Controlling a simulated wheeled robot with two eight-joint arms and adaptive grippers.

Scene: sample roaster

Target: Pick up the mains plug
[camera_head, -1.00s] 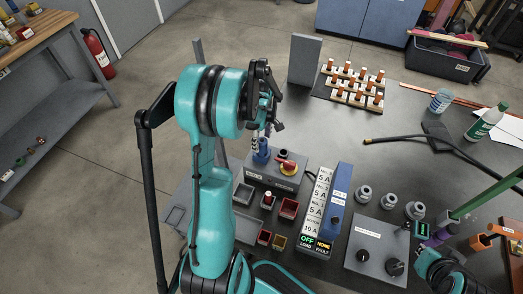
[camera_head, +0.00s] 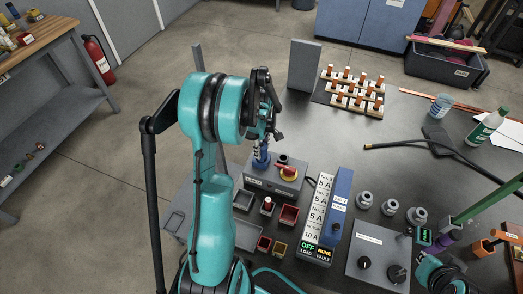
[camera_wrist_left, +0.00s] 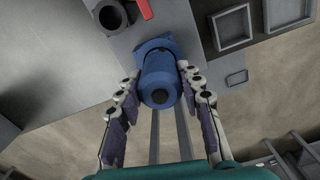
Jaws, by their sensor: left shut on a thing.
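The mains plug is a blue cylinder (camera_wrist_left: 160,78) in the middle of the left wrist view. It sits at a blue square flange (camera_wrist_left: 153,45) at the edge of a grey box. In the head view the blue plug (camera_head: 261,160) stands at the back left of the grey switch box (camera_head: 262,182). My left gripper (camera_wrist_left: 161,97) has its jointed fingers on both sides of the plug, shut on it; it also shows in the head view (camera_head: 264,145). My right gripper (camera_head: 438,240) is at the lower right; its fingers are unclear.
The switch box carries a red and yellow rotary switch (camera_head: 287,170). Small trays (camera_head: 289,215) lie in front of it. A labelled breaker panel (camera_head: 318,215) stands to the right. A grey upright panel (camera_head: 303,65) and a pegged board (camera_head: 352,92) are behind. A black cable (camera_head: 400,145) lies at right.

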